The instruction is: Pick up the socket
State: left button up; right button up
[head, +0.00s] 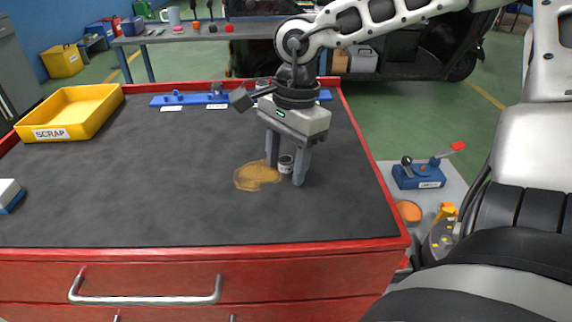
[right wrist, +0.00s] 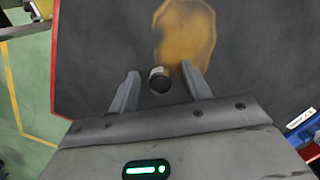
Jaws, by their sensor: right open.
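The socket (head: 286,163) is a small metal cylinder standing on the dark bench top, beside the right edge of a brown stain. My right gripper (head: 286,174) is open and points down over it, with one finger on each side. In the right wrist view the socket (right wrist: 159,79) shows its dark open top between the two fingertips (right wrist: 160,78). Gaps show between the socket and both fingers there, so it is not gripped. My left gripper is not in view.
A yellow SCRAP bin (head: 70,113) stands at the bench's back left. A blue rail (head: 190,99) runs along the back edge. A white and blue object (head: 9,195) lies at the left edge. The brown stain (head: 257,176) is flat. The front and middle bench top is clear.

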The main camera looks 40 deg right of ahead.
grip_shut()
jog(key=shift+r, duration=0.1)
